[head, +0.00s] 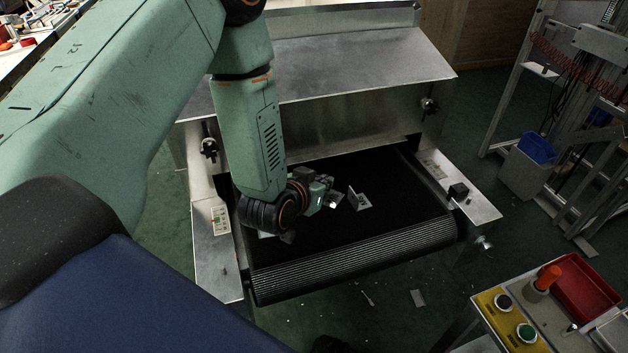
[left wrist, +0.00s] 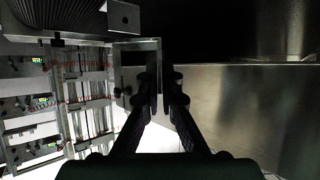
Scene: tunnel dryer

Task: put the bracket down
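My left gripper (head: 326,194) is low over the black belt (head: 400,225) of the dryer. In the left wrist view, its fingers (left wrist: 161,88) are closed on a grey metal bracket (left wrist: 127,57), an angled plate with holes. In the head view only a pale bit of the held bracket (head: 335,199) shows at the fingertips. I cannot tell whether it touches the belt. A second grey bracket (head: 360,200) stands on the belt just right of the gripper; it also shows at the top of the left wrist view (left wrist: 124,16). My right gripper is not in view.
The dryer's metal hood (head: 340,70) rises behind the belt. A button console (head: 530,315) with a red tray (head: 578,290) stands at front right. The belt's right and front parts are clear.

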